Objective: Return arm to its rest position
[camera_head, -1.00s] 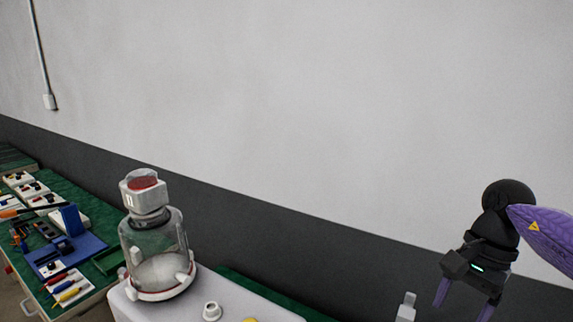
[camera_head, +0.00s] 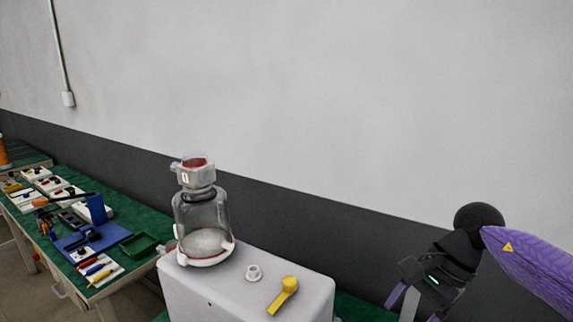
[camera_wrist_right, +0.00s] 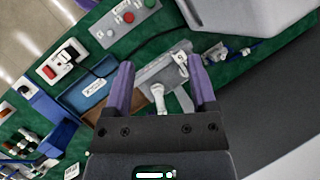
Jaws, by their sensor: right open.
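My right gripper (camera_head: 418,304) is at the lower right of the head view, on a purple arm, with its fingers pointing down. In the right wrist view its two purple fingers (camera_wrist_right: 160,88) are apart with nothing held between them. A canister pump (camera_head: 203,215) with a clear body and a white and red top stands upright on a white box (camera_head: 240,290), well to the left of the right gripper. My left gripper is not in view.
A yellow lever (camera_head: 284,295) and a small white fitting (camera_head: 253,273) are on the white box. A green bench (camera_head: 150,220) at left carries tools and a blue tray (camera_head: 85,238). Below the right gripper, a grey device (camera_wrist_right: 165,72) lies on a green surface. A wall stands behind.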

